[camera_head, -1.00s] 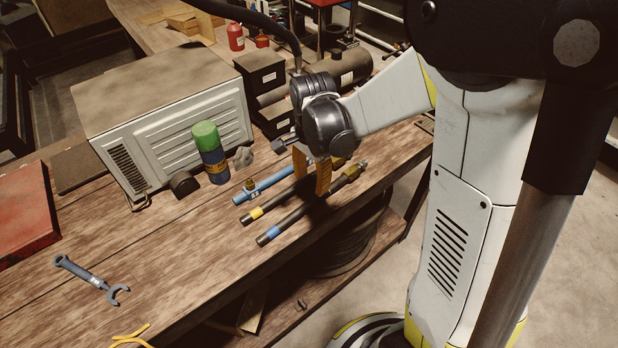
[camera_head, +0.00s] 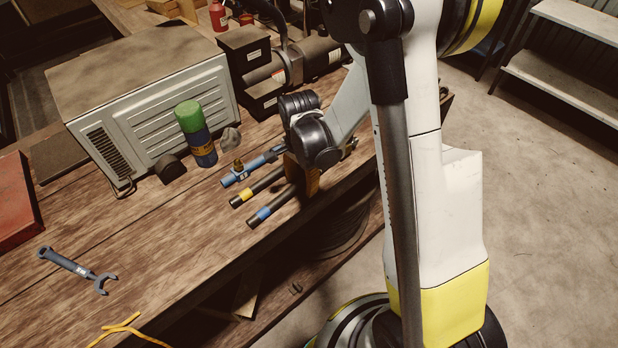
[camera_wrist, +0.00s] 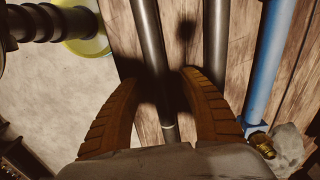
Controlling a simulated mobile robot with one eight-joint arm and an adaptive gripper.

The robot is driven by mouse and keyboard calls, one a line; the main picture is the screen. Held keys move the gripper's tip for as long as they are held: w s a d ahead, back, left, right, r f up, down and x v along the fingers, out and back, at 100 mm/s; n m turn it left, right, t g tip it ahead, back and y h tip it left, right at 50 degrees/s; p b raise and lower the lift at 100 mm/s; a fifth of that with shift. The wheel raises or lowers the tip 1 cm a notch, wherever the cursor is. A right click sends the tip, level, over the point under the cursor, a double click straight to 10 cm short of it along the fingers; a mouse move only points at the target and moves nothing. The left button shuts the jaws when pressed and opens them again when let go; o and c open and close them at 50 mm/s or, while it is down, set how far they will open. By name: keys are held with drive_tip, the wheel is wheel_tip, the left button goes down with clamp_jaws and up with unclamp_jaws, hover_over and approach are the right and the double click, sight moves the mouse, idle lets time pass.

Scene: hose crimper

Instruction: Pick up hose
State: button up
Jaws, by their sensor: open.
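Two dark hoses lie side by side on the wooden bench. In the head view, the hose with a blue band (camera_head: 272,207) is nearer the bench edge, and the hose with a yellow band (camera_head: 257,187) lies behind it. My gripper (camera_head: 312,186) is over them, its orange fingers pointing down. In the wrist view, the open fingers (camera_wrist: 158,76) stand on either side of the hose nearer the edge (camera_wrist: 148,45). The other hose (camera_wrist: 205,40) runs behind the right finger. Whether the fingers touch a hose cannot be told.
A blue tool with a brass fitting (camera_head: 236,177) lies beside the hoses; it also shows in the wrist view (camera_wrist: 266,75). A spray can with a green cap (camera_head: 196,133), a grey cabinet (camera_head: 160,115) and a wrench (camera_head: 75,266) are on the bench. The front middle is clear.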

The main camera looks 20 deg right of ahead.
clamp_jaws()
drive_tip(key=shift+r, duration=0.15)
